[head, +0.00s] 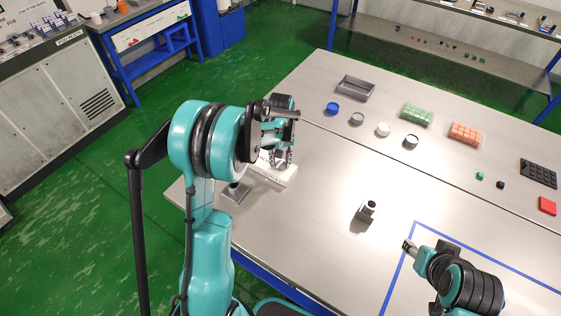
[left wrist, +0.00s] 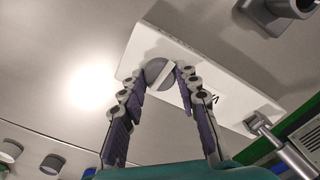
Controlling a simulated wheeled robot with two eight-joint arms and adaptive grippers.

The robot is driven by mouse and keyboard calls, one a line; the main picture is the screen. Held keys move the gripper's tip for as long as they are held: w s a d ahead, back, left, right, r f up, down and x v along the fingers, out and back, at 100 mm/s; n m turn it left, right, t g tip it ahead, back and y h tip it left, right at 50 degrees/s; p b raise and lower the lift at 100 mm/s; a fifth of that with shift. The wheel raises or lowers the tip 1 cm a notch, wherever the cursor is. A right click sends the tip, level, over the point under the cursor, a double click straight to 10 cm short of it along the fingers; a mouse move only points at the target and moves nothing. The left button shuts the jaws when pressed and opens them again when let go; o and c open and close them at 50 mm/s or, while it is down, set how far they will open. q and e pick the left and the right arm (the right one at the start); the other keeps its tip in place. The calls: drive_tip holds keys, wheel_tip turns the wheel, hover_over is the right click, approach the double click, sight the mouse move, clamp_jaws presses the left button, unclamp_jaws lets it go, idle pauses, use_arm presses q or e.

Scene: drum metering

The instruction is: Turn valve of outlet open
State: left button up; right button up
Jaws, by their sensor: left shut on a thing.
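The valve is a round grey knob (left wrist: 160,72) with a raised bar, on a long white block (left wrist: 215,85) with dark marks. The white block (head: 283,178) also shows in the head view, near the table's left corner, under my left gripper (head: 280,160). In the left wrist view my left gripper (left wrist: 168,74) has its jointed fingers on both sides of the knob, shut on it. In the head view the gripper hides the knob. My right gripper (head: 408,246) is at the lower right over the table, seemingly empty; its fingers are too small to judge.
A grey metal fitting (head: 235,192) stands just left of the white block. A dark block with a cylinder (head: 366,211) stands mid-table. A grey tray (head: 355,87), a blue cap (head: 332,108), and green (head: 417,115) and orange (head: 465,133) racks line the back.

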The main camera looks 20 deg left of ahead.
sight(281, 163)
use_arm(q)
drive_tip(key=shift+n, duration=0.5)
drive_tip(key=o, duration=1.2)
drive_tip(key=shift+c, duration=0.2)
drive_tip(key=shift+r, duration=0.1)
wheel_tip(281, 163, up, 12)
